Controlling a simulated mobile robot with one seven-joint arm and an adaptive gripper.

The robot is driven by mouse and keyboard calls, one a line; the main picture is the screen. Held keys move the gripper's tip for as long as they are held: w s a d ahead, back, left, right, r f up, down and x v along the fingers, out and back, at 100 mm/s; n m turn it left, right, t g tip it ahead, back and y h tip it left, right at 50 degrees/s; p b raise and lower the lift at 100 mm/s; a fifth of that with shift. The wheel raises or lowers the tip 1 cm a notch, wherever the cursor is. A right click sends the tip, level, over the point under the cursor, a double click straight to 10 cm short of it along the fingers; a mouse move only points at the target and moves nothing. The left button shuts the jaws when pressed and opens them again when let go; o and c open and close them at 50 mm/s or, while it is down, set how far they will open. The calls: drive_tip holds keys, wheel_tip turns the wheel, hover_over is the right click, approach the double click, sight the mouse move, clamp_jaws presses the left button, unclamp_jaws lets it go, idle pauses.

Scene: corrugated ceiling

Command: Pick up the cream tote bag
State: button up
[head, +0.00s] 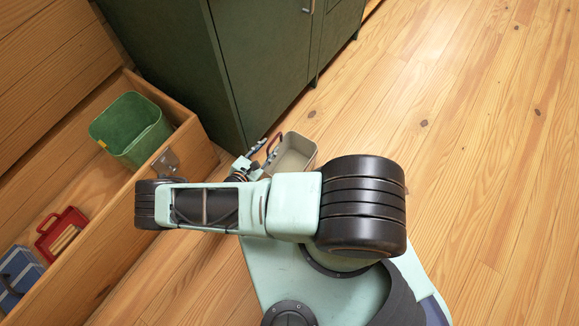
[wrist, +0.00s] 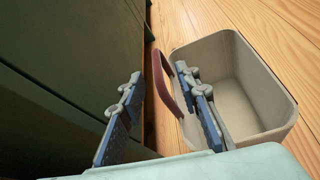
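The cream tote bag (head: 300,143) stands on the wooden floor by the dark green cabinet, partly hidden by my arm in the head view. It looks like an open, empty, box-shaped bag with a dark red handle. In the wrist view the tote bag (wrist: 212,52) fills the right side, and its handle (wrist: 159,78) rises at its left side. My gripper (wrist: 156,74) is open, with one finger left of the handle and the other to its right, over the bag's near left side. The handle appears between the fingers; I cannot tell whether they touch it. My gripper (head: 257,149) is small in the head view.
The dark green cabinet (head: 265,50) stands close to my gripper's left side. A wooden chest (head: 95,235) at the left holds a green bin (head: 130,128), a red tote (head: 62,228) and a blue-and-white item (head: 20,272). The floor (head: 470,130) at the right is clear.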

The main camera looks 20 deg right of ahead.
sight(271, 144)
drive_tip(key=b+x, duration=0.1)
drive_tip(key=x, duration=0.3)
drive_tip(key=shift+w, duration=0.1)
clamp_jaws()
